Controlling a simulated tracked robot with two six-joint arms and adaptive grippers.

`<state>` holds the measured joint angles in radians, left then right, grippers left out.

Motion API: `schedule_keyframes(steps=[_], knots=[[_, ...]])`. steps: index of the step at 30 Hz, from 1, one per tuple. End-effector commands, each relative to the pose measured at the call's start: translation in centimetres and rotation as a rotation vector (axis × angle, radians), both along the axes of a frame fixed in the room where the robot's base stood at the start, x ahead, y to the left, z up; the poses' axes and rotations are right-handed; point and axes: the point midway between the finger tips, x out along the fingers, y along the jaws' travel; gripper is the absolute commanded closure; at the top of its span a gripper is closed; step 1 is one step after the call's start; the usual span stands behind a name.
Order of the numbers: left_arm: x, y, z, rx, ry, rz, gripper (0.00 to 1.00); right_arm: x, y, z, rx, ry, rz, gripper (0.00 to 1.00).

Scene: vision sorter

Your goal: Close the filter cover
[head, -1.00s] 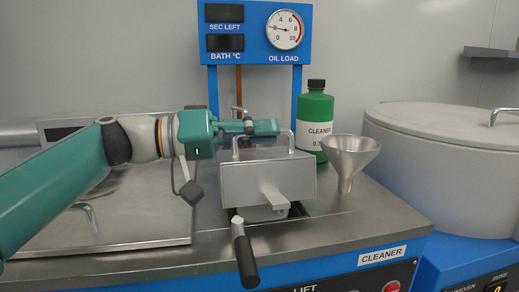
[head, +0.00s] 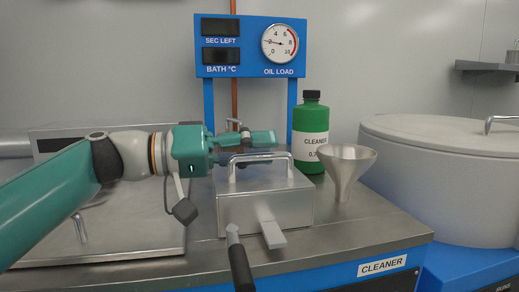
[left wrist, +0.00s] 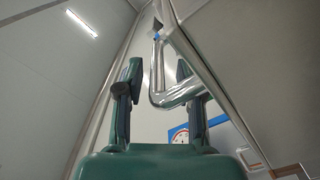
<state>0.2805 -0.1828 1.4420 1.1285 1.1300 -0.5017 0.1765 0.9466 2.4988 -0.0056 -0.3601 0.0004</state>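The filter cover (head: 240,212) is a boxy metal lid with a bar handle (head: 262,156) on top and a tab at the front. It sits low on the cleaner's steel top, with no gap visible beneath its front edge. My left gripper (head: 262,137) is just above and behind the handle in the head view. In the left wrist view the fingers of the left gripper (left wrist: 158,95) stand apart, with the bent metal handle (left wrist: 160,85) partly between them, closer to the right finger. Contact cannot be told. My right gripper is not in view.
A black-gripped lever (head: 240,262) projects in front of the cover. A metal funnel (head: 345,168) and green cleaner bottle (head: 311,135) stand to the right. A blue display panel (head: 250,45) rises behind. A large lidded drum (head: 440,190) is at far right.

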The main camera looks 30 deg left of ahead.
Motion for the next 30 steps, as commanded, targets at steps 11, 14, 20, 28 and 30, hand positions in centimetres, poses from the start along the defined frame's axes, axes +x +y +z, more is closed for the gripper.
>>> schedule_keyframes(steps=[11, 14, 20, 28, 30], knots=[[-0.7, 0.6, 0.1, 0.0, -0.003, 0.0, 0.63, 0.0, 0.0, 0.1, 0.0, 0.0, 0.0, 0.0], [-1.6, 1.6, 0.1, 0.0, -0.003, 0.003, 0.63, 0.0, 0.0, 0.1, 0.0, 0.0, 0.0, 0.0], [-4.1, 4.0, 0.0, 0.0, -0.001, 0.007, 0.63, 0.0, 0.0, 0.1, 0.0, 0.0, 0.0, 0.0], [-7.2, 6.9, -0.1, -0.001, 0.001, 0.004, 0.63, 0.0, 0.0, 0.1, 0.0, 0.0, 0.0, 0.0], [-7.8, 7.4, -0.1, -0.001, 0.0, 0.004, 0.63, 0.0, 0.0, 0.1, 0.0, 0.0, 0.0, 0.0]])
